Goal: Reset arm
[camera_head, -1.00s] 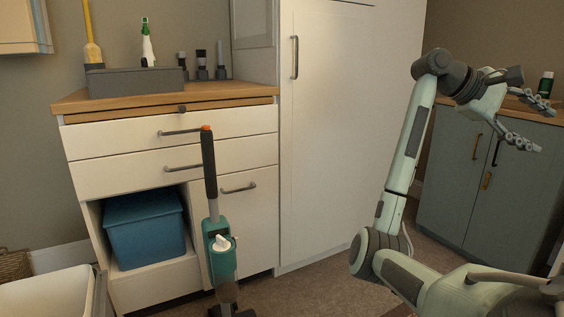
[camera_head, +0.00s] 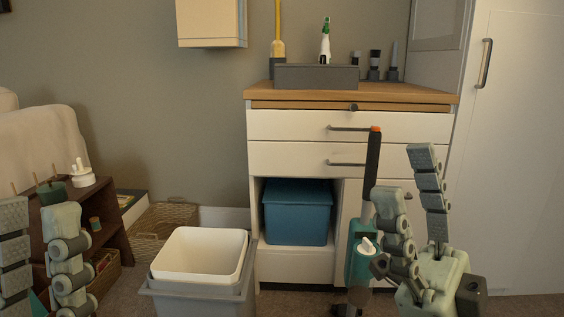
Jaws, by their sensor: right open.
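My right gripper (camera_head: 412,205) is at the lower right, fingers pointing up and spread apart, open with nothing between them. It stands in front of the white drawer cabinet (camera_head: 290,155) and overlaps part of a teal stick vacuum (camera_head: 373,165) with a dark handle. I cannot tell whether it touches the vacuum. My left gripper (camera_head: 38,250) is at the lower left edge, cut off by the frame. Its two fingers point up with a clear gap between them, and no held object shows there.
A white bin in a grey holder (camera_head: 200,262) stands at the bottom centre. A blue tub (camera_head: 297,211) sits in the cabinet's open bay. A dark wooden shelf (camera_head: 100,215) and a wicker basket (camera_head: 165,222) are at the left. A tall white door (camera_head: 515,150) is at the right.

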